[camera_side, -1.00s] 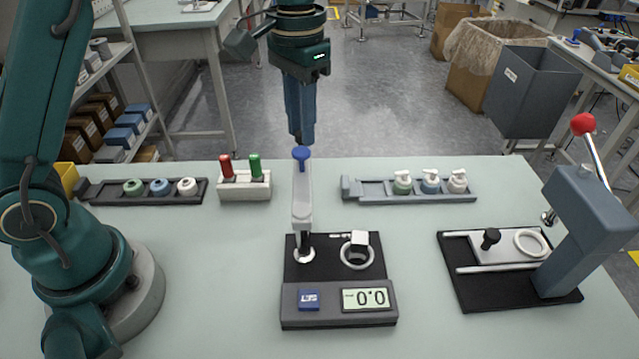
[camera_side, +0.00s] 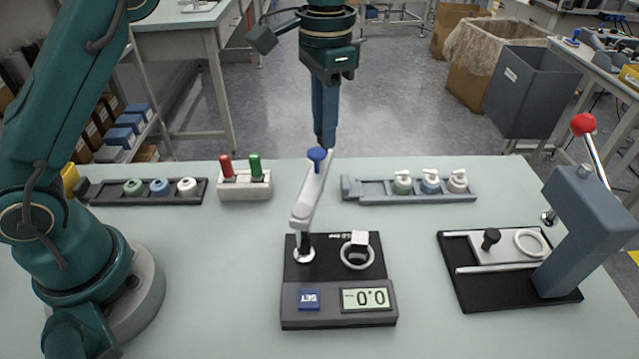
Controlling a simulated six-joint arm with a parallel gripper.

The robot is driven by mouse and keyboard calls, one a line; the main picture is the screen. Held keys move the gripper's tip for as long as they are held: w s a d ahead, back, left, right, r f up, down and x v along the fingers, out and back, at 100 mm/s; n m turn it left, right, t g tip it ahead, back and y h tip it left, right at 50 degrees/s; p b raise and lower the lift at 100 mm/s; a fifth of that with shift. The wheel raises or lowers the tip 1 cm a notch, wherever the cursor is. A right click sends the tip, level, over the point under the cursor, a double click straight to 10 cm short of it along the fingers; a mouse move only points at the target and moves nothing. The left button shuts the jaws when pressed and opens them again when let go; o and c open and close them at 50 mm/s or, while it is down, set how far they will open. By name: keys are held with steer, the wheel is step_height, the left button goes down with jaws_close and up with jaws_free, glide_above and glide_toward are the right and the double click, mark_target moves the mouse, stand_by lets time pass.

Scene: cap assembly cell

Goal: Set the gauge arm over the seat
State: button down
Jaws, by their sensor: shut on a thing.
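The gauge (camera_side: 340,307) is a black base with a grey front panel, a blue button and a display reading 0.0. Its light grey gauge arm (camera_side: 309,205) pivots on a post at the base's left and points toward the back, angled slightly right. A blue knob (camera_side: 317,154) stands at the arm's far end. My gripper (camera_side: 324,142) is shut on the blue knob from above. The seat (camera_side: 345,258) is a white ring on the right of the base, with a small white-topped piece at it. The arm is not over the seat.
A dark rack (camera_side: 140,191) with ring parts and a block with red and green pegs (camera_side: 244,184) stand at the left. A grey rack (camera_side: 409,188) of pump caps is at the back right. A press with a red-knobbed lever (camera_side: 583,230) stands at the far right.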

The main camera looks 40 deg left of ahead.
steer(key=shift+w+d+m, duration=0.25)
steer(key=shift+d+m, duration=0.5)
steer(key=shift+w+d+m, duration=0.3)
steer(key=shift+d+m, duration=0.4)
steer(key=shift+d, duration=0.1)
steer(key=shift+w+d+m, duration=0.25)
steer(key=shift+d+m, duration=0.5)
steer(key=c, duration=0.7)
jaws_free()
